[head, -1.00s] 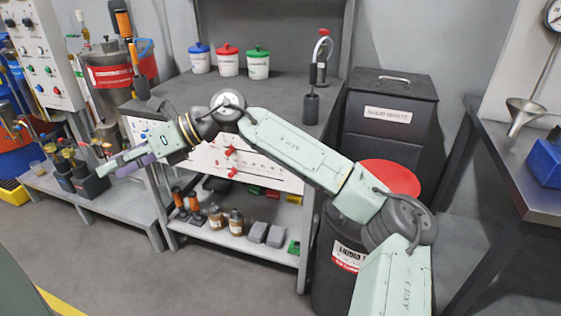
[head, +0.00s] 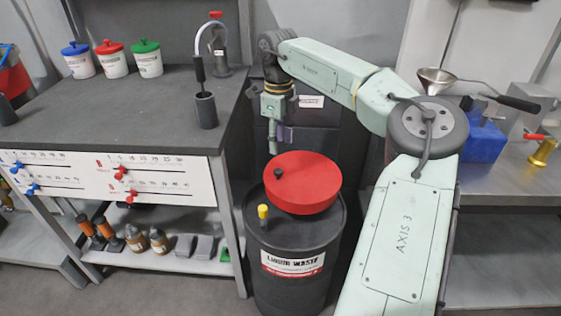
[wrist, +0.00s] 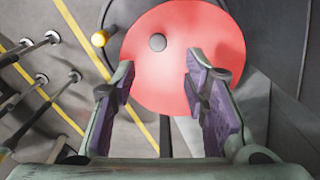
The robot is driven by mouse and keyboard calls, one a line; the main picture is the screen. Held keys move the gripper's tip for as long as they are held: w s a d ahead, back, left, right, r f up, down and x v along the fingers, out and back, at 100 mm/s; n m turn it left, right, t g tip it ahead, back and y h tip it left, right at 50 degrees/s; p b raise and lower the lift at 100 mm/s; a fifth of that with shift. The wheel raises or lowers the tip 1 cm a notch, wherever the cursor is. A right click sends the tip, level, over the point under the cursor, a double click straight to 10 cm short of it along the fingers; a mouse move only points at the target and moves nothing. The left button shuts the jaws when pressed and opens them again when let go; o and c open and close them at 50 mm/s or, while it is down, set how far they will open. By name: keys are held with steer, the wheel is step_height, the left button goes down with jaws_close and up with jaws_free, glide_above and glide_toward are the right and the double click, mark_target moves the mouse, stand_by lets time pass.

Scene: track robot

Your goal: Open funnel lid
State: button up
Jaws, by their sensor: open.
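The funnel lid is a red round disc (head: 305,184) on top of the black liquid waste drum (head: 292,285). It lies flat and looks shut. A small dark knob (head: 279,173) stands near its left edge; the knob also shows in the wrist view (wrist: 158,42). My gripper (head: 273,148) points down above the lid's back left edge, apart from the knob. In the wrist view my gripper (wrist: 157,72) is open and empty, with the red lid (wrist: 200,62) beyond its fingertips and the knob ahead between them.
A yellow-topped plug (head: 263,213) stands on the drum's front left. A workbench (head: 110,125) with a holder cup (head: 205,110) is at left. A dark solid waste bin (head: 325,115) stands behind the drum. A metal funnel (head: 437,80) is at right.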

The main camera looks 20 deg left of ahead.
mark_target(278, 170)
step_height(278, 170, down, 9)
steer(key=shift+s+f+p, duration=0.15)
steer(key=shift+f+p, duration=0.05)
steer(key=shift+p, duration=0.55)
jaws_close()
stand_by(0.4)
